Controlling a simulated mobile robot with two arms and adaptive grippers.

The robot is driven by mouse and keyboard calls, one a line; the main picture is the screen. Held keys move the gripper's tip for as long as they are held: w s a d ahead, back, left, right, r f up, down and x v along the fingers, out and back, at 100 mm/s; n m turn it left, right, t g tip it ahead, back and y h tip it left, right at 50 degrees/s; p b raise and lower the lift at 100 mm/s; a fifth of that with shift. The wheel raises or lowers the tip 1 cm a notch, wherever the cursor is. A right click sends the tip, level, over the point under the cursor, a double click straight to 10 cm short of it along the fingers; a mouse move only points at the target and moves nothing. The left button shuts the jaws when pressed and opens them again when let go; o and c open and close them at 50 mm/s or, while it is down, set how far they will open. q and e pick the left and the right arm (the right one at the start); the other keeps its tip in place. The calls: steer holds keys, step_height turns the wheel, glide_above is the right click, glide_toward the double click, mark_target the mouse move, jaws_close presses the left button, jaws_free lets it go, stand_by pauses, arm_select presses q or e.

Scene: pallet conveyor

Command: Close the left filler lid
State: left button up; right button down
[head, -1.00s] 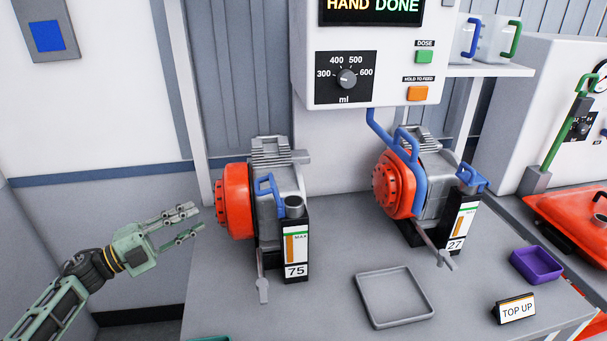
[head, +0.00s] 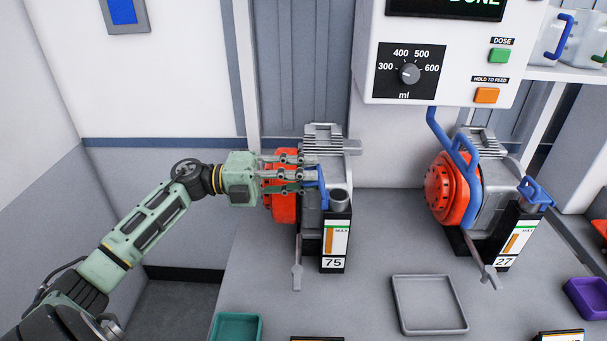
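The left machine, labelled 75, has a red round housing (head: 282,203) and a grey ribbed body. Its blue lid (head: 322,188) stands raised at the left of the dark round filler neck (head: 340,196), whose mouth is uncovered. My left gripper (head: 304,174) reaches in from the left, in front of the red housing, with its fingers apart and their tips at the blue lid. The fingers partly hide the lid, and I cannot tell whether they touch it. My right gripper is not in view.
A second machine, labelled 27, has a red housing (head: 452,188) and a blue lid (head: 537,193) on the right. A grey tray (head: 430,331), a teal tray (head: 236,318) and a purple tray (head: 588,297) lie on the table. The dosing unit (head: 450,60) hangs above.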

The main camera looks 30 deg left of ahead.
arm_select(q)
steer(key=c, duration=0.5)
steer(key=shift+d+f, duration=0.1)
steer(key=shift+f, duration=0.05)
jaws_close()
